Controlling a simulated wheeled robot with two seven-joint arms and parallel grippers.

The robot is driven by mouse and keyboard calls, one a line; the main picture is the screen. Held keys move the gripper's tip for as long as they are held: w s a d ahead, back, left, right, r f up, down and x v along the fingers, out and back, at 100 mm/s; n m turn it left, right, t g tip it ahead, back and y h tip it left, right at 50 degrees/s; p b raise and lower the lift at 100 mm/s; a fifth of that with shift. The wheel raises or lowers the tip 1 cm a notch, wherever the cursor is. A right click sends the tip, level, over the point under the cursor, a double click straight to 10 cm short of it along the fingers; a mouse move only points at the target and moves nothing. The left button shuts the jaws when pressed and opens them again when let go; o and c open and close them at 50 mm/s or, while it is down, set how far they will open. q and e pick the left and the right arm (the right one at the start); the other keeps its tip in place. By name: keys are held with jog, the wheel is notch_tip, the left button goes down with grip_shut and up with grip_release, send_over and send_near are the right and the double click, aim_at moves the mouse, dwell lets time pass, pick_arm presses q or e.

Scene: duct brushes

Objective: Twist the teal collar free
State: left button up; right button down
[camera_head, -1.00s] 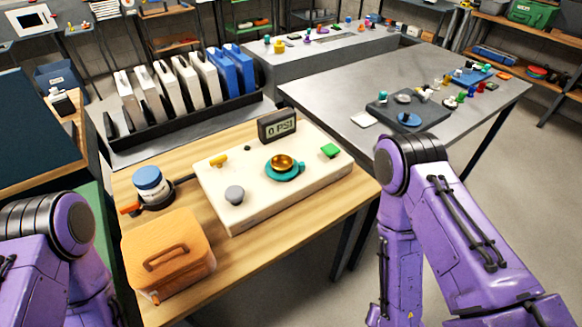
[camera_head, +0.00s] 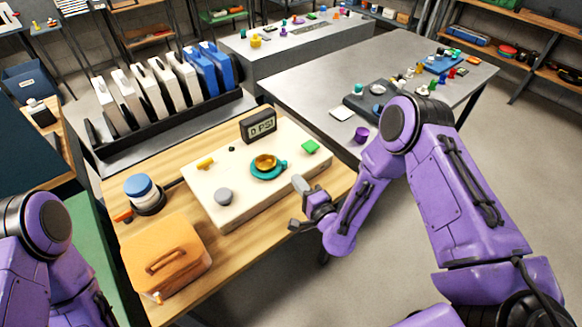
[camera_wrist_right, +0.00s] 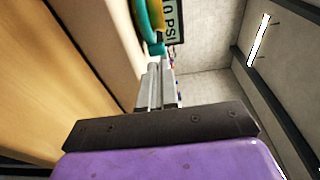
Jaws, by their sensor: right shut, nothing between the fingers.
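The teal collar (camera_head: 258,175) is a ring with a small tab at its right, around a gold dome (camera_head: 265,161) on a cream panel box (camera_head: 240,202). My right gripper (camera_head: 299,184) is beside the box's right edge, apart from the collar, with its fingers pointing towards it. In the right wrist view its fingers (camera_wrist_right: 160,68) are shut together and empty; the collar (camera_wrist_right: 147,22) shows beyond the tips at the top. My left gripper is not in view; only part of its arm shows.
The panel carries a "0 PSI" display (camera_head: 258,126), a grey knob (camera_head: 223,197), a green button (camera_head: 310,147) and a yellow piece (camera_head: 205,163). An orange case (camera_head: 165,258) and a blue-lidded jar (camera_head: 141,190) stand on the wooden table at left. A metal table (camera_head: 300,95) is behind.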

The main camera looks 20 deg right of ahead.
aim_at(293, 173)
jog(key=w, duration=0.1)
jog(key=w+p, duration=0.1)
jog(key=w, duration=0.2)
jog(key=shift+w+a, duration=0.35)
jog(key=shift+a, duration=0.05)
jog(key=shift+w+d+f+n+y+b, duration=0.3)
jog(key=shift+w+n+y+b, duration=0.25)
jog(key=shift+y+b, duration=0.4)
jog(key=shift+w+d+b, duration=0.2)
jog(key=shift+b, duration=0.1)
jog(key=shift+w+d+r, duration=0.1)
jog(key=shift+r, duration=0.1)
jog(key=shift+g, duration=0.3)
jog(key=shift+r, duration=0.1)
